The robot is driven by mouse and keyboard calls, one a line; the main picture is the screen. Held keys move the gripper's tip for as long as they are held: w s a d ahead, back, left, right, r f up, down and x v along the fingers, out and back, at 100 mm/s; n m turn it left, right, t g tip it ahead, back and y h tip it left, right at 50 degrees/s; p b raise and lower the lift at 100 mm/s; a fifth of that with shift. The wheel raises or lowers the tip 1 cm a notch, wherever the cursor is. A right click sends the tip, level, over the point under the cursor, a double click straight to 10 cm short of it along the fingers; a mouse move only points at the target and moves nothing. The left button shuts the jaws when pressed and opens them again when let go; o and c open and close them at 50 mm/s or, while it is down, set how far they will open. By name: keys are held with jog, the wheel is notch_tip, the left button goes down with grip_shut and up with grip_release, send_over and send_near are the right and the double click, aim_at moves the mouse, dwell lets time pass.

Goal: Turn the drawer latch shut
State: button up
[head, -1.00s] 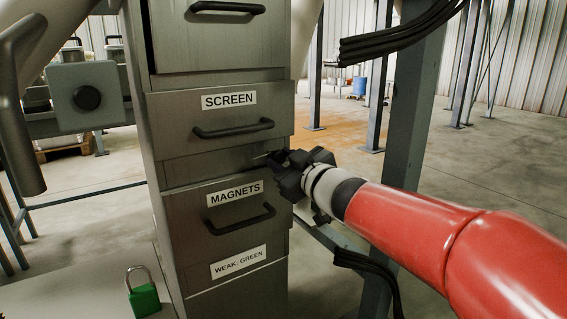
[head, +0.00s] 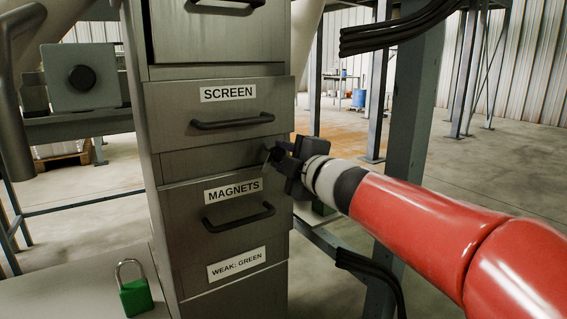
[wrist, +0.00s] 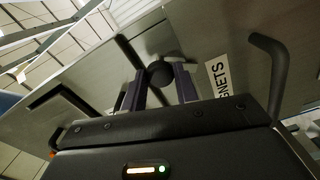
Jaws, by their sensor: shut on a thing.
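The grey drawer cabinet (head: 216,155) has a SCREEN drawer (head: 168,128) above a MAGNETS drawer (head: 185,235). The latch is a round dark knob (wrist: 160,72) with a dark bar slanting up and left from it in the wrist view. It sits on the strip between the two drawers, near the cabinet's right edge in the head view. My gripper (head: 275,156) is shut on the latch; its fingers (wrist: 160,88) lie on either side of the knob in the wrist view. My gripper mostly hides the latch in the head view. Both drawers look pushed in.
A green padlock (head: 136,297) stands on a pale surface (head: 75,285) left of the cabinet. The MAGNETS handle (wrist: 272,78) juts out close to my gripper. A grey steel post (head: 408,130) with black cables stands right of the cabinet, behind my arm.

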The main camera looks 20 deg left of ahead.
jog(key=n+b, duration=0.1)
jog(key=n, duration=0.3)
jog(key=shift+f+n+b, duration=0.1)
jog(key=shift+n+b, duration=0.25)
jog(key=shift+n, duration=0.05)
dwell(0.4)
jog(key=o, duration=1)
jog(key=shift+v, duration=3.95)
